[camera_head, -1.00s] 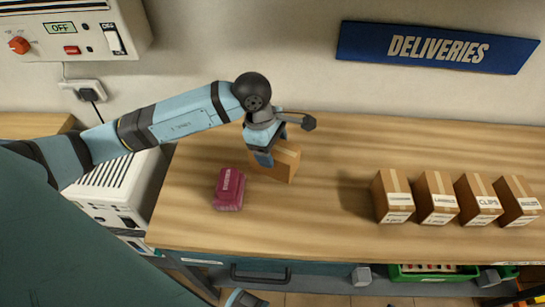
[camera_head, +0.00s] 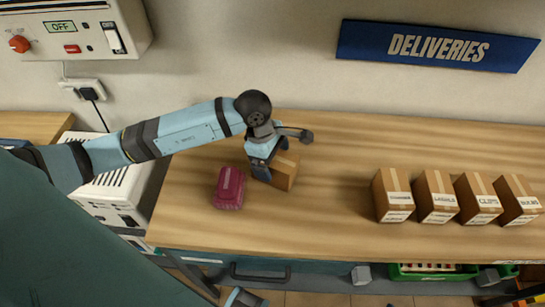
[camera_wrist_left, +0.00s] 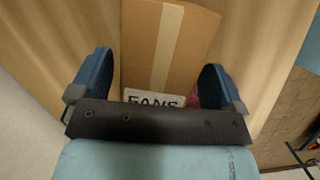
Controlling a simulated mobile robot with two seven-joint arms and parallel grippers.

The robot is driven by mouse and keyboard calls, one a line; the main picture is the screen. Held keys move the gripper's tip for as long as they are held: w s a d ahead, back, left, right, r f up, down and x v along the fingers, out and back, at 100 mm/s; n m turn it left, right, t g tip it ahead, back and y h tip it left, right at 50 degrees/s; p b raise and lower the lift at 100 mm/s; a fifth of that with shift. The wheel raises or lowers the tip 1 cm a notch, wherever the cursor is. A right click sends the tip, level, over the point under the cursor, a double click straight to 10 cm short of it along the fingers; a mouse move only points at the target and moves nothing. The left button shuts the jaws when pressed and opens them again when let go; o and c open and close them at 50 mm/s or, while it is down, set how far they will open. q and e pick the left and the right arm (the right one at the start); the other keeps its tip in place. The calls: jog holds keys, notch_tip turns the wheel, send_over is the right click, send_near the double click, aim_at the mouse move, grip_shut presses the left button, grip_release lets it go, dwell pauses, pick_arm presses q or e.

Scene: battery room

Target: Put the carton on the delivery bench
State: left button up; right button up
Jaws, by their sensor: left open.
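The carton (camera_head: 284,171) is a brown box on the wooden delivery bench (camera_head: 330,210), below and left of the blue DELIVERIES sign. My left gripper (camera_head: 262,170) is at the carton and hides part of it in the head view. In the left wrist view the carton (camera_wrist_left: 168,50) has a pale tape strip and a label reading FANS. The fingers of my left gripper (camera_wrist_left: 157,85) stand open on either side of it, with a visible gap at the left finger. My right gripper does not show clearly.
A dark pink packet (camera_head: 229,188) lies on the bench just left of the carton. Several labelled cartons (camera_head: 437,197) stand in a row at the right. The bench between is clear. The DELIVERIES sign (camera_head: 437,46) hangs on the wall behind.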

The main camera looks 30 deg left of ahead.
pick_arm(q)
jog(key=shift+r, duration=0.2)
jog(key=b+v, duration=0.1)
jog(key=v, duration=0.9)
jog(key=shift+a+r, duration=0.2)
jog(key=shift+r, duration=0.05)
jog(key=shift+a+r, duration=0.15)
jog(key=shift+r, duration=0.45)
